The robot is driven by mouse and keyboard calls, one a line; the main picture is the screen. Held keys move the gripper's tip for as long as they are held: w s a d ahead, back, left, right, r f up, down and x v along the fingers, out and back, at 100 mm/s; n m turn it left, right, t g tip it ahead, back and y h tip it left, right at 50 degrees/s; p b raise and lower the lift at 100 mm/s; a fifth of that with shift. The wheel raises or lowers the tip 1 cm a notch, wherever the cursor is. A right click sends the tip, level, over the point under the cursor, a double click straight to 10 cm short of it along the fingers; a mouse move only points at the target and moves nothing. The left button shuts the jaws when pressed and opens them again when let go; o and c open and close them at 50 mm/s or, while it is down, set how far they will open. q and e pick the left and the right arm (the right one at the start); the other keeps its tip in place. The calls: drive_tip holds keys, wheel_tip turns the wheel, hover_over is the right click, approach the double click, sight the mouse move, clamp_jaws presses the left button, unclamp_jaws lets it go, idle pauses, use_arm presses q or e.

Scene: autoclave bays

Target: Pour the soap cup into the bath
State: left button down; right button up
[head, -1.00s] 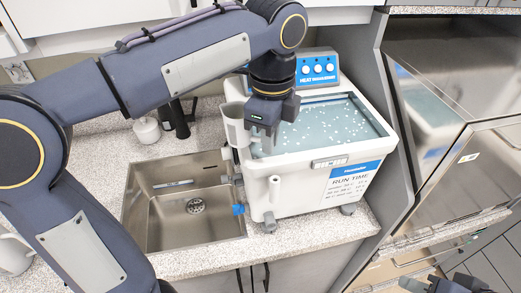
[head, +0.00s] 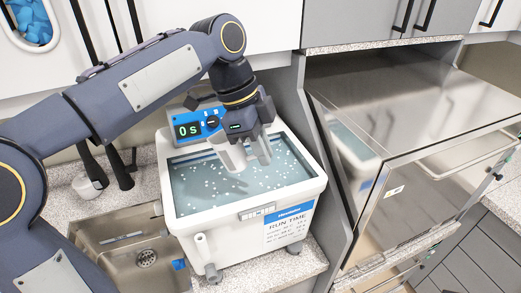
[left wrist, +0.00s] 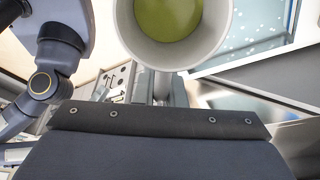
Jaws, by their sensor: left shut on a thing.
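The bath (head: 300,195) is a white tank of bluish water with white specks and a "RUN TIME" label on its front. My left gripper (head: 250,152) is over the water, inside the rim as seen in the head view. It is shut on the pale grey soap cup (head: 231,157), which is partly hidden by the gripper. In the left wrist view the cup (left wrist: 165,55) shows its open mouth with green liquid (left wrist: 168,15) inside. I see no liquid running out. My right gripper is not in view.
A blue control panel (head: 196,125) reading "0 s" stands behind the bath. A steel sink (head: 115,250) lies to the left, with a small white cup (head: 90,186) behind it. A large steel unit (head: 400,150) stands to the right.

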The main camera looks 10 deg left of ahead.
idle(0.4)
use_arm(q)
drive_tip(key=shift+r+h, duration=0.6)
idle(0.3)
drive_tip(key=shift+a+r+h, duration=0.1)
drive_tip(key=shift+r+h, duration=0.4)
drive_tip(key=shift+h, duration=0.1)
drive_tip(key=shift+b, duration=0.3)
drive_tip(key=shift+r, duration=0.15)
drive_tip(key=shift+r+h, duration=0.35)
drive_tip(key=shift+h, duration=0.15)
